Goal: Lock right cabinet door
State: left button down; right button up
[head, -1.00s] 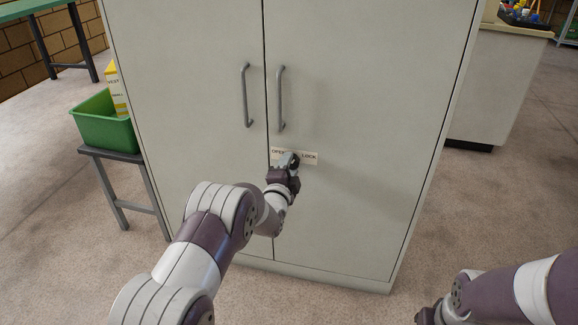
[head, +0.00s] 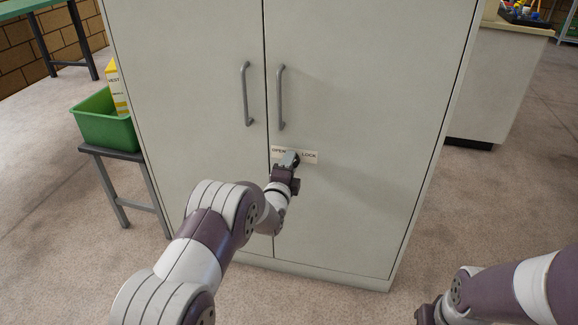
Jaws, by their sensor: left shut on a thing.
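The grey cabinet's right door (head: 365,110) is closed, flush beside the left door (head: 185,110). A label plate (head: 310,157) reading OPEN on the left and LOCK on the right sits low on the right door, near the centre seam. My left gripper (head: 290,160) is at the middle of this plate, shut on the lock knob, which is mostly hidden by the fingers. The knob's exact angle cannot be made out. My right gripper (head: 430,314) is at the bottom right edge, away from the cabinet. Its fingers are not clear.
Two vertical handles, left (head: 246,94) and right (head: 281,98), stand out above the plate. A green bin (head: 103,130) sits on a small stool (head: 125,154) left of the cabinet. A pale counter (head: 497,88) stands to the right. The floor on the right is clear.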

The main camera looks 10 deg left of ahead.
pick_arm(q)
jog(key=c, duration=0.5)
grip_release()
jog(key=s+p, duration=0.1)
jog(key=s, duration=0.3)
jog(key=s+p, duration=0.2)
jog(key=s, duration=0.2)
jog(key=s+p, duration=0.1)
jog(key=s, duration=0.3)
jog(key=shift+s+a+p, duration=0.25)
jog(key=shift+s+p, duration=0.1)
